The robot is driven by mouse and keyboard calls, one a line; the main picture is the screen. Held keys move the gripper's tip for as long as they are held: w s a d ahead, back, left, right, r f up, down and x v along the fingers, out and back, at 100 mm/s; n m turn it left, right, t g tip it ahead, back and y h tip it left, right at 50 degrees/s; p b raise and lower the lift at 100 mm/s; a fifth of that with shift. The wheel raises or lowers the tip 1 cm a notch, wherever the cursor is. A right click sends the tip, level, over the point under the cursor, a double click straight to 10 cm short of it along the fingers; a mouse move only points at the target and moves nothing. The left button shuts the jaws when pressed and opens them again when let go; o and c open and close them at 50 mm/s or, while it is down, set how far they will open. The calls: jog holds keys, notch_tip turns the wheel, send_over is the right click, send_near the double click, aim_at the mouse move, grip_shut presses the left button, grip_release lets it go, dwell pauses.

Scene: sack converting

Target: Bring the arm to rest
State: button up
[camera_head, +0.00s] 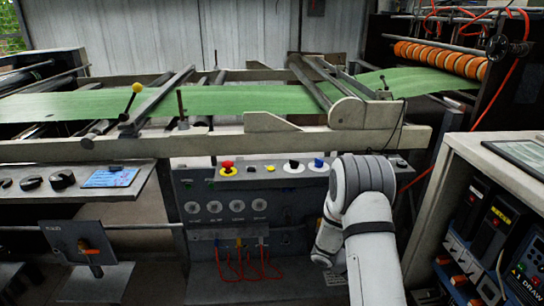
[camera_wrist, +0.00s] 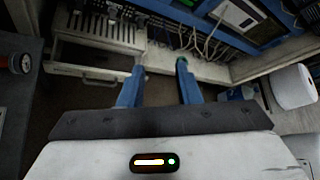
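My arm's white joints stand at the lower right of the head view, in front of the grey control panel (camera_head: 255,200). My gripper itself is hidden there behind my arm. In the wrist view my gripper (camera_wrist: 160,68) shows two blue fingers, spread apart with a clear gap. Nothing is between the fingers. Below and beyond the fingertips are a dark floor and a pale cabinet (camera_wrist: 85,70) with a slotted top.
A green web (camera_head: 230,100) runs across the machine frame (camera_head: 200,148) behind my arm. A red button (camera_head: 227,166) sits on the panel. An equipment cabinet (camera_head: 480,160) stands close on the right. In the wrist view a white roll (camera_wrist: 293,87) lies at right.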

jog(key=s+a+r+m+t+y+p, duration=0.2)
jog(key=s+a+r+m+y+p, duration=0.2)
jog(key=r, duration=1.1)
jog(key=s+a+r+m+t+y+p, duration=0.2)
jog(key=s+a+r+m+y+p, duration=0.2)
jog(key=s+a+r+m+p, duration=0.3)
jog(key=s+a+r+m+t+y+p, duration=0.2)
jog(key=s+a+r+m+p, duration=0.4)
jog(key=r, duration=1.6)
jog(key=s+m+y+p, duration=0.1)
jog(key=m+p, duration=0.1)
jog(key=m, duration=0.3)
jog(key=shift+s+a+r+y, duration=0.2)
jog(key=shift+s+r+y, duration=0.05)
jog(key=shift+r+y, duration=0.15)
